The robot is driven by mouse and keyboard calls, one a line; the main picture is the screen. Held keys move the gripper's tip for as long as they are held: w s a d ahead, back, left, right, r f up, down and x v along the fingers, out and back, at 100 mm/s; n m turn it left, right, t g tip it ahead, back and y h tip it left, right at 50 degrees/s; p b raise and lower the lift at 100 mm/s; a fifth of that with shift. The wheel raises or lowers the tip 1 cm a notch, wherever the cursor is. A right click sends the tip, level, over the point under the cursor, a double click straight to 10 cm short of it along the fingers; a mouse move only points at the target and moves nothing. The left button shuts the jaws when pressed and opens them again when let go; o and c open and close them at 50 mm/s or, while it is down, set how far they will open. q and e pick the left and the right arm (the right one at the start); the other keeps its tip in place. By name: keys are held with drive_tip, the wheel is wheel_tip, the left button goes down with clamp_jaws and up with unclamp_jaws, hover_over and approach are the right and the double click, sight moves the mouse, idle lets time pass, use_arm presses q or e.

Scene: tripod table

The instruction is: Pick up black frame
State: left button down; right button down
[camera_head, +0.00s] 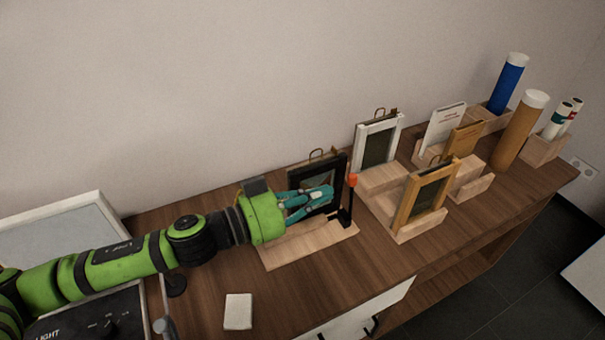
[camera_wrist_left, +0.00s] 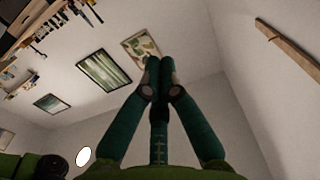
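The black frame (camera_head: 339,172) stands upright in a light wooden holder (camera_head: 310,246) on the brown table, with a metal loop at its top. My left gripper (camera_head: 328,193) is in front of it, its teal fingers overlapping the frame's lower part. I cannot tell whether they touch. In the left wrist view my left gripper's fingertips (camera_wrist_left: 160,66) come together, and no frame shows between them. The black frame cannot be made out in that view. My right gripper is not in view.
A white frame (camera_head: 379,142) and a wooden frame (camera_head: 428,195) stand further right. A white block (camera_head: 238,311) lies near the front. Tubes (camera_head: 508,84) stand at the far right.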

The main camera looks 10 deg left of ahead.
use_arm(q)
drive_tip(key=s+d, duration=0.4)
drive_tip(key=s, duration=0.2)
drive_tip(key=shift+b, duration=0.35)
drive_tip(key=shift+s+d, duration=0.1)
drive_tip(key=shift+c, duration=2)
unclamp_jaws()
